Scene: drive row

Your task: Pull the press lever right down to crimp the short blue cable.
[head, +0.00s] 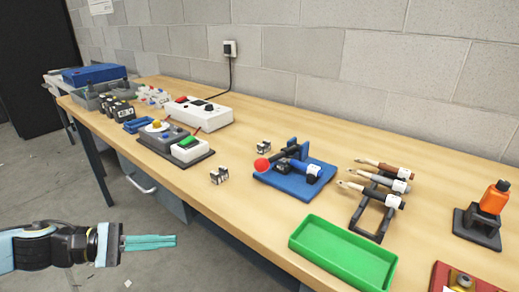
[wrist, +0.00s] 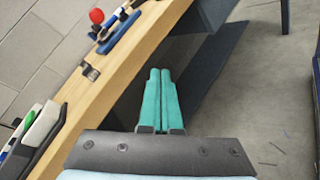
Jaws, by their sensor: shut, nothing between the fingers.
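The press is a blue base (head: 290,184) on the bench with a dark lever ending in a red ball knob (head: 262,164). The lever lies low toward the left, and I cannot tell whether it is right down. A blue piece (head: 312,170) sits at the press's right side; I cannot tell whether it is the short blue cable. The red knob also shows in the wrist view (wrist: 97,16) at the top left. My gripper (head: 176,240), with teal fingers, is shut and empty. It hangs off the bench's front edge, well left of the press and apart from it.
A green tray (head: 343,252) stands in front of the press. A rack of pen-like tools (head: 372,205) stands to its right. Small metal parts (head: 219,175) lie to its left. The wooden bench edge (head: 190,196) lies between my gripper and the press.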

